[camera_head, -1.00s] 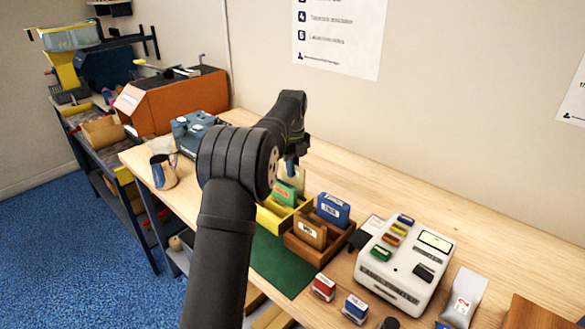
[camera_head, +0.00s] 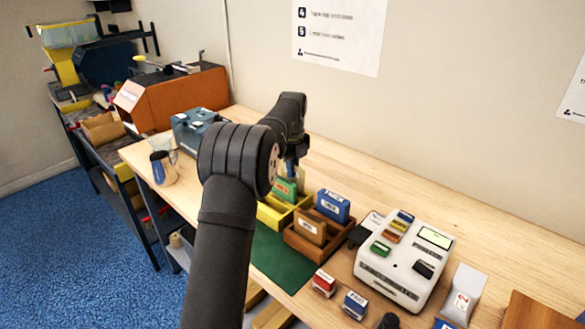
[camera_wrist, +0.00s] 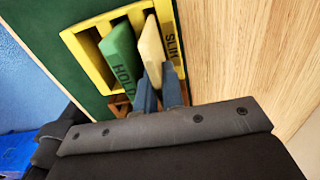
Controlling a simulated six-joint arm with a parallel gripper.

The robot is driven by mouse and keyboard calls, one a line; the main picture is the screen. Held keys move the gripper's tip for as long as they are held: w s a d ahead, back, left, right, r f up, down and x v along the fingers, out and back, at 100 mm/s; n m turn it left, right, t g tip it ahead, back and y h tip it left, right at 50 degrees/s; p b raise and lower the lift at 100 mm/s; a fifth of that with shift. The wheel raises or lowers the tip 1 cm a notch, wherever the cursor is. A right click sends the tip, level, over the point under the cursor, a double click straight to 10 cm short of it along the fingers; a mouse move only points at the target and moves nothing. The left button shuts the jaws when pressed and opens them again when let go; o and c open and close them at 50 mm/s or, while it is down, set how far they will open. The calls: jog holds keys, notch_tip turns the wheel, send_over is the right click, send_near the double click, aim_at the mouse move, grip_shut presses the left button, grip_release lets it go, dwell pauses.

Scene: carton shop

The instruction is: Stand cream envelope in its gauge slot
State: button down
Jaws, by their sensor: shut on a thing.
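The cream envelope (camera_wrist: 152,50), marked SLIM, is upright between the blue fingers of my gripper (camera_wrist: 159,92) in the wrist view. My gripper is shut on its near end. Its far end is at the right part of the yellow gauge tray (camera_wrist: 76,45); its lower edge is hidden, so I cannot tell whether it touches the slot floor. A green card (camera_wrist: 119,47), marked HOLD, stands just left of it in the tray. In the head view my gripper (camera_head: 291,170) is over the yellow tray (camera_head: 268,217), with the green card (camera_head: 284,188) showing beside it.
A brown tray (camera_head: 318,254) with a blue card (camera_head: 333,206) and a brown card (camera_head: 310,227) stands close to the right. A green mat (camera_head: 275,262) lies in front. A white machine (camera_head: 405,262) and stamps are further right. The wood behind is clear.

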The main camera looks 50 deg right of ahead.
jog(key=shift+f, duration=0.15)
jog(key=shift+f, duration=1.1)
jog(key=c, duration=1.5)
grip_release()
jog(key=shift+r, duration=3)
